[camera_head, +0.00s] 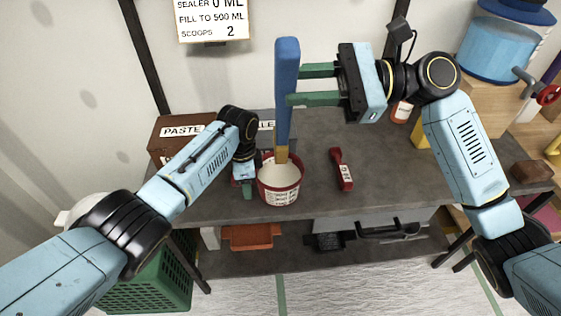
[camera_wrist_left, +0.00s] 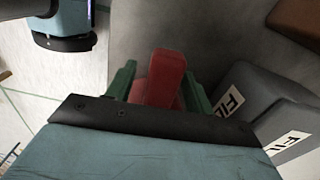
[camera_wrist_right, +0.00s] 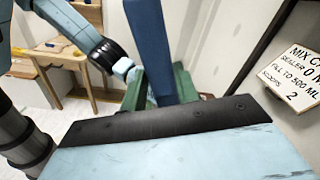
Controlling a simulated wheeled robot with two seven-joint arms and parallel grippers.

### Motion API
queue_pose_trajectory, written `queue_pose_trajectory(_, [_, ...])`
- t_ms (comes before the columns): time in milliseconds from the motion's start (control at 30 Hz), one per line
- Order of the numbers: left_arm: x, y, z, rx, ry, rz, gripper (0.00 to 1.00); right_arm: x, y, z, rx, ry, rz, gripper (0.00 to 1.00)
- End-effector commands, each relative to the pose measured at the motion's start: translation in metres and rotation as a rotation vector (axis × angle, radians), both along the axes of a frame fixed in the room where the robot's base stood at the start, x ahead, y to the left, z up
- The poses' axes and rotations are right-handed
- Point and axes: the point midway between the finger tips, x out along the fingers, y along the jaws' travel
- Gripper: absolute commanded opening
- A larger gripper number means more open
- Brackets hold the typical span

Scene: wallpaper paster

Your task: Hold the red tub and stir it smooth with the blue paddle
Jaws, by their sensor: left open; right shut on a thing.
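The red tub (camera_head: 279,186) stands on the grey bench, with pale contents and a white label. The blue paddle (camera_head: 287,62) stands nearly upright, its tan lower end (camera_head: 282,155) inside the tub. My right gripper (camera_head: 299,85) is shut on the paddle's blue upper part; the paddle (camera_wrist_right: 150,45) also shows between its fingers in the right wrist view. My left gripper (camera_head: 247,186) is low at the tub's left side, open. In the left wrist view a red part (camera_wrist_left: 165,78), apparently the tub's handle, lies between its green fingers. Whether they touch it is unclear.
A red scoop (camera_head: 342,170) lies on the bench (camera_head: 380,175) right of the tub. A brown paste box (camera_head: 166,133) and a grey labelled box (camera_wrist_left: 262,100) stand behind my left arm. A small bottle (camera_head: 401,112) stands at the back right. A sign (camera_head: 211,20) hangs behind.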

Motion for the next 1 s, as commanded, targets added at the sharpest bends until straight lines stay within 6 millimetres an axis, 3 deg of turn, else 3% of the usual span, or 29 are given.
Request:
queue_pose_trajectory(267, [0.001,0.000,0.012,-0.002,-0.004,0.000,0.53,0.000,0.000,0.001,0.001,-0.001,-0.001,0.00])
queue_pose_trajectory(700, [0.001,0.000,0.099,-0.001,-0.005,0.000,0.53,0.000,0.000,0.001,0.001,-0.001,0.000,0.00])
queue_pose_trajectory(1000, [0.000,0.000,0.121,0.000,0.000,0.001,0.53,0.000,0.000,0.001,0.001,-0.001,-0.001,0.00])
